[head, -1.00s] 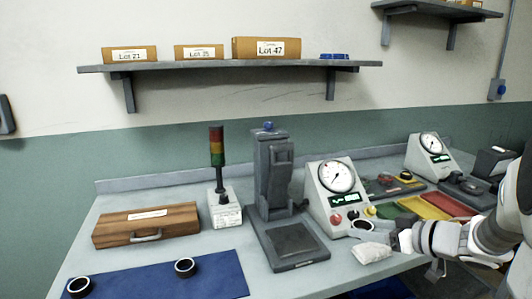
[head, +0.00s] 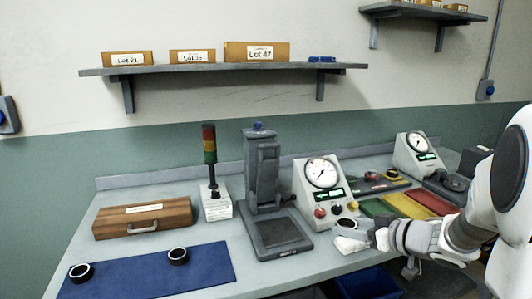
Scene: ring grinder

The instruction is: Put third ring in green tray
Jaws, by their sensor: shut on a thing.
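Two dark rings with pale rims lie on the blue mat (head: 150,278), one at the left (head: 80,272) and one near the right end (head: 178,256). A third ring (head: 346,223) is at the tips of my gripper (head: 358,231), in front of the dial gauge. My gripper is shut on this ring, though the fingertips are small and partly hidden. The green tray (head: 377,208) lies flat just behind and to the right of the held ring. A yellow tray (head: 409,205) and a red tray (head: 434,202) lie to its right.
A dial gauge box (head: 323,190) and a grey press (head: 265,190) stand left of the trays. A signal light (head: 212,180) and wooden case (head: 143,218) stand further left. A blue bin (head: 368,283) is below.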

